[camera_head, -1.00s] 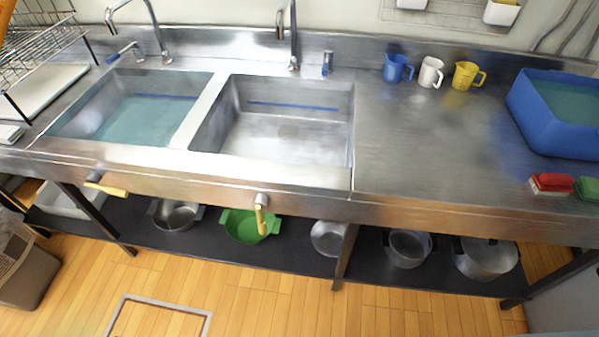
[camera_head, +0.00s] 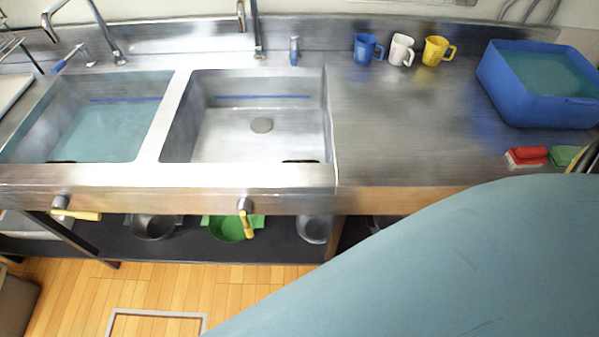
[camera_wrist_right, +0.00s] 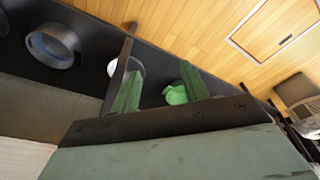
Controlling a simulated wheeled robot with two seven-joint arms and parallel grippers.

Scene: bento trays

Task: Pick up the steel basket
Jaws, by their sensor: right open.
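No plainly recognisable steel basket shows; the nearest matches are a wire rack (camera_head: 14,46), cut off at the left edge of the head view, and steel vessels on the lower shelf. One steel pan (camera_head: 153,227) and another steel vessel (camera_head: 314,229) flank a green basin (camera_head: 232,227). In the right wrist view, a round steel pot (camera_wrist_right: 52,45) lies at upper left, and the green basin (camera_wrist_right: 175,94) shows near the fingers. My right gripper (camera_wrist_right: 158,78) is open, its green fingers apart with nothing clearly held. My left gripper is not in view.
My right arm hides the lower right. Some floor (camera_head: 250,285) is clear.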

